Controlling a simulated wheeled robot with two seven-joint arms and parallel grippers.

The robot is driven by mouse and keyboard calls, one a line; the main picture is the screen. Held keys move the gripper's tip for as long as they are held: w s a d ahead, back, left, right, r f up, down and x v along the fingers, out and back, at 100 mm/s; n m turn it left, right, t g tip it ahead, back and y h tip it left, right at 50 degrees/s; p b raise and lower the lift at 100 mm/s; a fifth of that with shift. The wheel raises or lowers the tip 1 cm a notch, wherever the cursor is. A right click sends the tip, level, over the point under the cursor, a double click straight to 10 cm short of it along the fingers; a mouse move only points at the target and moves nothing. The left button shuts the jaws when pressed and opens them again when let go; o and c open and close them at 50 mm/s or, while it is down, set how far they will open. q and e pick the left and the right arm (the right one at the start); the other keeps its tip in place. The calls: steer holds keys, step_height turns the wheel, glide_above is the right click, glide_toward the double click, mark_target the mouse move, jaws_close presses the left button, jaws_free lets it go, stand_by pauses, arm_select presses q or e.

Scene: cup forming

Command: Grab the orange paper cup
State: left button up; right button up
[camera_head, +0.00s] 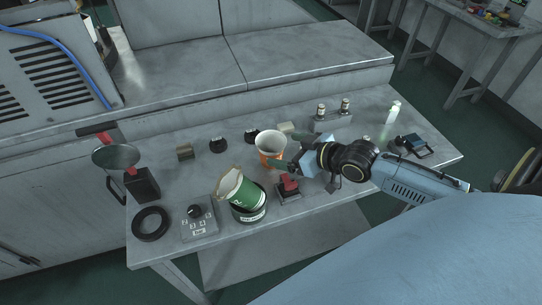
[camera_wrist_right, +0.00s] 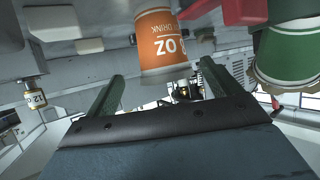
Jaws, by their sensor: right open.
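The orange paper cup (camera_head: 271,149) stands upright on the grey table in the head view, with a pale rim and inside. In the right wrist view, which is upside down, the orange cup (camera_wrist_right: 166,45) shows its "OZ" print. My right gripper (camera_head: 289,149) is open and reaches in from the right, level with the cup. In the wrist view its two green fingers (camera_wrist_right: 160,82) lie to either side of the cup's outline. I cannot tell how far the cup sits between them. No contact is clear. My left gripper is not in view.
A red-topped device (camera_head: 289,186) stands close in front of the orange cup. Behind are small dark parts (camera_head: 252,136) and a grey stand (camera_head: 332,122). A control box (camera_head: 199,222) is front left.

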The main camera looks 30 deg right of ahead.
mark_target(262, 147)
steer(key=shift+a+b+x, duration=0.15)
steer(key=shift+x, duration=1.4)
steer(key=shift+a+b+x, duration=0.1)
steer(key=shift+b+x, duration=0.05)
steer(key=shift+x, duration=1.35)
steer(key=shift+s, duration=0.1)
steer(key=shift+c, duration=0.3)
steer(key=c, duration=1)
